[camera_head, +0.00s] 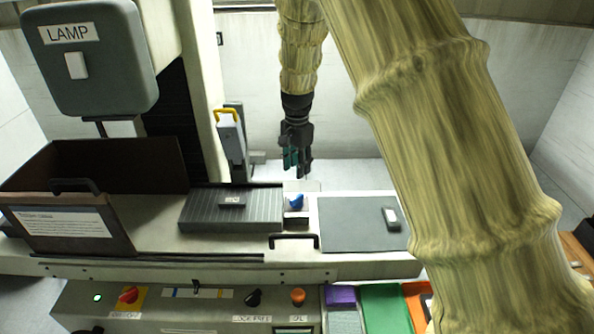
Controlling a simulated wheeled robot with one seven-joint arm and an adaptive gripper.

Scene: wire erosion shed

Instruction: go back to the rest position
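My gripper (298,166) hangs from my arm near the middle of the view, pointing down. It is above and behind the bench, over the gap between the ribbed dark plate (260,215) and the grey mat (350,235). Its fingers are dark with teal parts and look close together. From this angle I cannot tell whether they are open or shut, and I see nothing clearly held. My arm covers much of the right side of the view.
A small blue object (296,202) sits below my gripper. A dark open-topped box (75,222) stands left, under the LAMP box (90,60). A yellow-handled device (231,135) stands behind the plate. Controls (180,300) line the front.

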